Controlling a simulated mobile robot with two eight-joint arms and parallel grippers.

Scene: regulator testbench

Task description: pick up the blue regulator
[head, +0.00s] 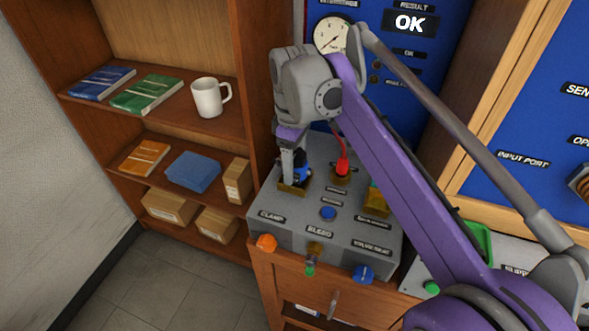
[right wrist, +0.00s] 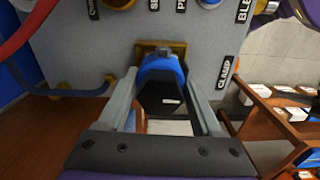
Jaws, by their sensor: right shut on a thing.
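The blue regulator (head: 303,170) sits at the brass clamp seat (head: 294,188) on the grey test bench, partly hidden by my right gripper in the head view. In the right wrist view the regulator (right wrist: 162,78) shows its blue cap and black body between the two fingers. My right gripper (head: 297,172) reaches down from above and is shut on it. The regulator still appears to be at the brass seat (right wrist: 178,47); I cannot tell whether it touches it. My left gripper is not in view.
The grey bench (head: 270,205) carries a red-capped fitting (head: 342,166) with a red hose, a blue button (head: 328,213), an orange knob (head: 266,242) and a blue knob (head: 363,273). A shelf (head: 180,118) with books, a mug and boxes stands left. A green tray (head: 478,240) is at right.

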